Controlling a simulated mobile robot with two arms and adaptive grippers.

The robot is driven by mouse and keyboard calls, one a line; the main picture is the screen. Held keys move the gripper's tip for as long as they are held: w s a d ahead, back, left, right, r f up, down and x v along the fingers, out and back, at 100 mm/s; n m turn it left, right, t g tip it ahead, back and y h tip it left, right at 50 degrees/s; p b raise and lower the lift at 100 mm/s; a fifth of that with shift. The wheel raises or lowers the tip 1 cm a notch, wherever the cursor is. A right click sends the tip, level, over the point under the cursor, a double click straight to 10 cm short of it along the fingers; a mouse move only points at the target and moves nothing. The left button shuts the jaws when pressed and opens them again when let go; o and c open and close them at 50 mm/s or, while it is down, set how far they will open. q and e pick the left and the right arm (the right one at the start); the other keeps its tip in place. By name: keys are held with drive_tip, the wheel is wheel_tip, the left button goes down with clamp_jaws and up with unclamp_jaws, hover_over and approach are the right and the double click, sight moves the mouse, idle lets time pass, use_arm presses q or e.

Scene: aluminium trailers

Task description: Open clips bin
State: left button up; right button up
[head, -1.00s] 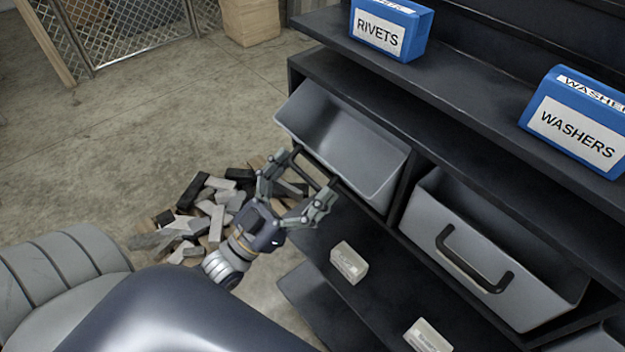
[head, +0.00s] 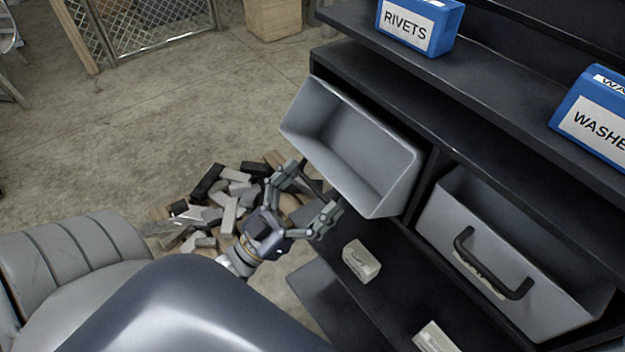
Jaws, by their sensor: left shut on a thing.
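A grey bin (head: 365,150) hangs tilted out of the left opening of the black shelf, its empty-looking inside facing up. Its front face and any label are hidden from this angle. My left gripper (head: 316,190) is at the front of this bin, its fingers shut on the dark handle (head: 312,184), which is mostly hidden by them. A second grey bin (head: 545,290) with a black handle (head: 490,266) sits in the right opening; a pale label behind its handle is unreadable. My right gripper is not in view.
Blue boxes marked RIVETS (head: 405,28) and WASHERS (head: 597,125) stand on the shelf above. Small pale boxes (head: 361,261) (head: 434,338) lie on the lower shelf. A pile of blocks (head: 225,195) covers the floor at left; concrete beyond is clear.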

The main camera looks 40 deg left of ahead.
use_arm(q)
drive_tip(key=shift+f, duration=0.35)
drive_tip(key=o, duration=1.2)
drive_tip(key=shift+w+d+r, duration=0.1)
drive_tip(key=shift+w+r, duration=0.05)
drive_tip(key=v, duration=1.2)
